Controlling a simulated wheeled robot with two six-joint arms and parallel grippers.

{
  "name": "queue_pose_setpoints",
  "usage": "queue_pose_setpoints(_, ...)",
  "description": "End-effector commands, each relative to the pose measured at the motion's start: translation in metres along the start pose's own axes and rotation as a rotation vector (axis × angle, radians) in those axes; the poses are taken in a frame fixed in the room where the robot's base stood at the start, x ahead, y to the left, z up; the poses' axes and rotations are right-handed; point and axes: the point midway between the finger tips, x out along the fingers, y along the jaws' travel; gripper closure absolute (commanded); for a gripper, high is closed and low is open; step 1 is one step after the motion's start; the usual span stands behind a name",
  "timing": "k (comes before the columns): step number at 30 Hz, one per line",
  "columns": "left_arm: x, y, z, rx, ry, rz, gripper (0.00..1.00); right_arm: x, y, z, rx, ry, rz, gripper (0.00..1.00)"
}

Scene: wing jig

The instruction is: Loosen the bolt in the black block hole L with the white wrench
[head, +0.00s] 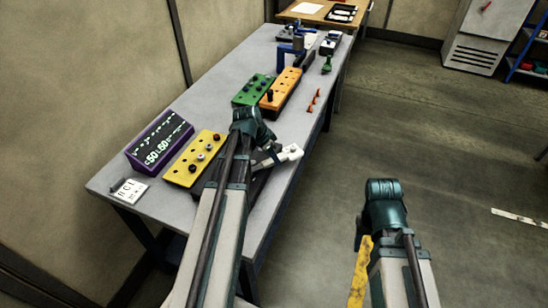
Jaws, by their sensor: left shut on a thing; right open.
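My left gripper (268,149) is over the near part of the grey table, shut on the white wrench (290,153), whose pale end sticks out to the right. The black block (261,182) shows only as a dark piece beside and under my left arm. Its holes, hole L and the bolt are hidden or too small to tell. My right gripper (384,196) is off the table to the right, above the floor. It is open, with its fingertips mostly hidden.
A yellow block (181,174) with bolts, a purple display box (160,141) and a white card (129,190) lie left of my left arm. Green (246,98) and orange (282,86) blocks stand further back. Small orange pieces (314,100) lie near the right edge.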

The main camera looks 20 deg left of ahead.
Motion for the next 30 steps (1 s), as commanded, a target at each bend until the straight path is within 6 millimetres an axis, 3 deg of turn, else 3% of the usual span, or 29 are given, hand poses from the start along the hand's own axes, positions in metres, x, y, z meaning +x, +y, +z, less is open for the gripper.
queue_pose_setpoints(9, -0.004, -0.018, 0.000, -0.145, 0.000, -0.061, 1.00, -0.003, 0.000, 0.000, 0.000, 0.000, 0.000, 0.50)
queue_pose_setpoints(23, -0.004, -0.022, 0.000, -0.180, 0.002, -0.075, 1.00, -0.004, 0.000, 0.000, 0.000, 0.000, 0.000, 0.50)
queue_pose_setpoints(30, -0.007, -0.034, 0.003, -0.278, 0.001, -0.116, 1.00, -0.005, 0.001, 0.000, 0.000, 0.000, 0.000, 0.50)
